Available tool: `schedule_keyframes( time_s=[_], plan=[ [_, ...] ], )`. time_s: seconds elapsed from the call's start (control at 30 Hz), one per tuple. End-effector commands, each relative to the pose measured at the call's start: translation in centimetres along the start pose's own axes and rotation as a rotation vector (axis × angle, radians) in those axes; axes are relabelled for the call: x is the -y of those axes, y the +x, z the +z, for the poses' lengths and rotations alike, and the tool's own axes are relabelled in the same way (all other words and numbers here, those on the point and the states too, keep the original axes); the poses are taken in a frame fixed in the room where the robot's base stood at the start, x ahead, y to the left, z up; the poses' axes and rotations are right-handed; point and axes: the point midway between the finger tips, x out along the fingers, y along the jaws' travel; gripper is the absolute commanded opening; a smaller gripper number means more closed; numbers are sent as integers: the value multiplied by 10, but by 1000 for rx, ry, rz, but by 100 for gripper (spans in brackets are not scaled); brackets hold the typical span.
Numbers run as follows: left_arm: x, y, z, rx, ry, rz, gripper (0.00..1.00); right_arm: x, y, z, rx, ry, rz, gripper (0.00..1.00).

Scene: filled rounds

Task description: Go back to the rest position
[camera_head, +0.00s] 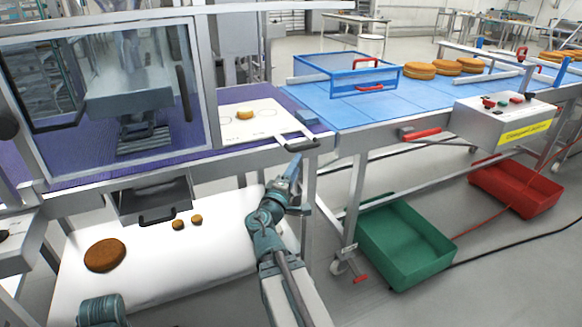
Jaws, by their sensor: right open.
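My right arm reaches up from the bottom centre, and its gripper (291,178) is seen from behind and the side at the front edge of the workbench, beside a metal handle. The gripper is open, and nothing shows between its fingers. Of my left arm only a teal joint shows at the bottom left; the left gripper is out of the picture.
A white tray (238,136) with a small brown piece lies left of the right gripper. Below, a white surface (190,272) bears a large brown round (105,255) and two small pieces. The blue conveyor (345,108) is right. Green (385,262) and red (530,203) bins stand on the floor.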

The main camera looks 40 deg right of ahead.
Motion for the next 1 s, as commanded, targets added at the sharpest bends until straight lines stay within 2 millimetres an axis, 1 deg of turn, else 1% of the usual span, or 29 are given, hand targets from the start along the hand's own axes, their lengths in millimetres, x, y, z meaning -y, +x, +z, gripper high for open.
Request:
schedule_keyframes(
  time_s=[0.23,0.3,0.37,0.43,0.47,0.53,0.57,0.6,0.67,0.7,0.77,0.8,0.87,0.9,0.97,1.0],
  plan=[
    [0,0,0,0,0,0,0,0,0,0,0,1,-1,52],
    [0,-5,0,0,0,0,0,-2,-2,-3,4,12,-11,52],
    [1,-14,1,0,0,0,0,-6,-6,-8,15,40,-37,52],
    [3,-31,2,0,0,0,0,-9,-17,-18,38,93,-97,52],
    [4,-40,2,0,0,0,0,-9,-24,-23,53,120,-133,52],
    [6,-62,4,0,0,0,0,-7,-45,-38,91,185,-243,52],
    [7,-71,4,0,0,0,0,-4,-56,-45,109,208,-298,52],
    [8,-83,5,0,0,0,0,0,-73,-54,133,236,-376,52],
    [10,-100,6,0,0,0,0,7,-102,-67,166,263,-500,52],
    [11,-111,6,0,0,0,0,12,-124,-76,188,273,-587,52],
    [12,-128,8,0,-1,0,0,18,-161,-89,213,275,-723,52],
    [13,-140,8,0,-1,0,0,20,-188,-97,230,267,-817,52],
    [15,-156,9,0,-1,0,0,22,-231,-107,249,244,-958,52],
    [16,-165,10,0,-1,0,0,22,-258,-113,258,221,-1047,52],
    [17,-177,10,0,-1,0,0,19,-298,-118,269,182,-1169,52],
    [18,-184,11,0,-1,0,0,16,-323,-120,274,153,-1241,52]
  ],
)
